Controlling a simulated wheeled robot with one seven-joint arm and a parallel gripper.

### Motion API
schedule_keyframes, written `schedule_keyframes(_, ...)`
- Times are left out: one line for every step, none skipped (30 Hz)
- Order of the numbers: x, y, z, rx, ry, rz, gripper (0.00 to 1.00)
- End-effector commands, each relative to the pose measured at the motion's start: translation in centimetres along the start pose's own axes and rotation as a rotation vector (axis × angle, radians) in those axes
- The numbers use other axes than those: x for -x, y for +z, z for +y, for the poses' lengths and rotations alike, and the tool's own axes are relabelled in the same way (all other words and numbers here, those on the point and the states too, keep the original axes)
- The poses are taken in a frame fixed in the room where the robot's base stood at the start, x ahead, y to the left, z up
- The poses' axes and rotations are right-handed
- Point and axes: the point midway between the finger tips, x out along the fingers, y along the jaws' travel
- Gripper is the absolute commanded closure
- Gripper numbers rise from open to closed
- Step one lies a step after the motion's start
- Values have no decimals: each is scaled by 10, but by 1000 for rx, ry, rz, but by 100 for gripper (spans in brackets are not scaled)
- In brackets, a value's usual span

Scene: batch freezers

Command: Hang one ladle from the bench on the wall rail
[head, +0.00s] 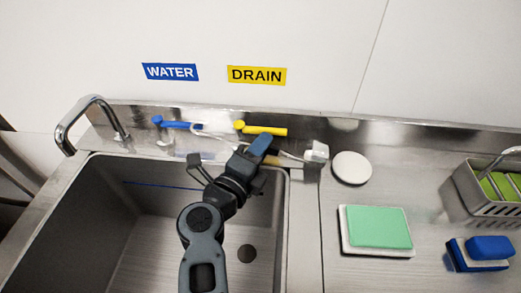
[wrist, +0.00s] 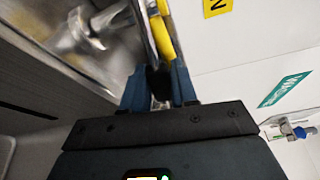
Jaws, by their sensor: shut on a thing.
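My gripper (head: 258,152) is above the right rim of the sink in the head view. In the wrist view its two blue fingers (wrist: 159,88) are close together around a narrow dark part. A thin ladle-like utensil crosses the gripper in the head view, with a pale metallic head (head: 316,152) to the right. A tan part of it shows just right of the fingers, and its grip point is mostly hidden. A teal label (wrist: 285,90) is on the wall in the wrist view, with a small fixture below it that I cannot identify surely as the rail.
A sink (head: 150,235) with a tap (head: 90,115) is at left. Blue (head: 180,125) and yellow (head: 265,131) levers stand behind my gripper. A white disc (head: 352,168), green sponge pad (head: 378,227), blue block (head: 488,248) and metal basket (head: 470,190) occupy the right bench.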

Motion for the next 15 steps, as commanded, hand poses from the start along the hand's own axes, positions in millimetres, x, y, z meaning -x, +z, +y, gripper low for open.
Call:
schedule_keyframes(0,0,-1,1,-1,0,100)
schedule_keyframes(0,0,-1,0,-1,0,100)
schedule_keyframes(0,0,0,1,-1,0,100)
schedule_keyframes(0,0,2,1,-1,0,100)
schedule_keyframes(0,0,3,1,0,0,100)
schedule_keyframes(0,0,2,0,0,0,69)
schedule_keyframes(0,0,2,0,0,0,66)
schedule_keyframes(0,0,2,0,0,0,64)
schedule_keyframes(0,0,2,0,0,0,60)
schedule_keyframes(0,0,2,0,0,0,57)
schedule_keyframes(0,0,2,0,0,0,54)
schedule_keyframes(0,0,2,0,0,0,50)
schedule_keyframes(0,0,2,0,0,0,47)
schedule_keyframes(0,0,2,0,0,0,47)
schedule_keyframes(0,0,2,0,0,0,47)
